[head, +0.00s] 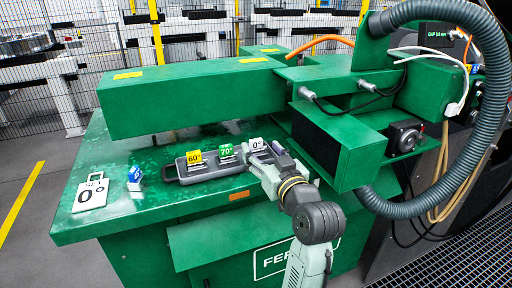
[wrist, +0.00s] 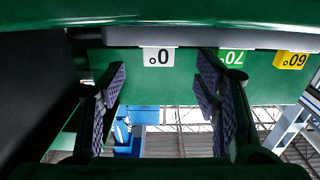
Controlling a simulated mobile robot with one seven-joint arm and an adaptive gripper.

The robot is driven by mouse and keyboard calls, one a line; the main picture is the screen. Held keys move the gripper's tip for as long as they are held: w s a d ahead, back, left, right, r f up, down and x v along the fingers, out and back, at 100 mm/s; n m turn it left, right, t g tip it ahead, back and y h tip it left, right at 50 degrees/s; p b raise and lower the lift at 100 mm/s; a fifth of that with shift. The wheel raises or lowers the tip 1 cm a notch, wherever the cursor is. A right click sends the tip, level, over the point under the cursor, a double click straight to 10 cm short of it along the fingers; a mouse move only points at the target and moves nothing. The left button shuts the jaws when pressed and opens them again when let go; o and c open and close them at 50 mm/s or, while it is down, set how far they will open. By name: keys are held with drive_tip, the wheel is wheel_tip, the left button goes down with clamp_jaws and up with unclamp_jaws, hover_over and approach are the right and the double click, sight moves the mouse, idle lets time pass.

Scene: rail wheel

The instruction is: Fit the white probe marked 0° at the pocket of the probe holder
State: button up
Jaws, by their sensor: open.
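The white probe marked 0° (head: 257,144) is at the right end of a dark grey tray on the green table. In the wrist view its white tag (wrist: 158,56) shows upside down, centred between my fingers and beyond their tips. My gripper (head: 268,158) is open and empty, close to the white probe at the tray's right end. In the wrist view its two padded fingers (wrist: 161,88) stand wide apart. My gripper hides part of the probe's body in the head view. I cannot clearly make out the probe holder's pocket.
The dark grey tray (head: 222,170) also holds a yellow 60° probe (head: 194,158) and a green 70° probe (head: 227,151). A green machine housing (head: 340,146) stands close right of my gripper.

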sight(257, 142)
drive_tip(key=p+x, duration=0.1)
drive_tip(key=x, duration=0.4)
drive_tip(key=shift+w+p, duration=0.2)
drive_tip(key=shift+p, duration=0.15)
clamp_jaws()
idle(0.4)
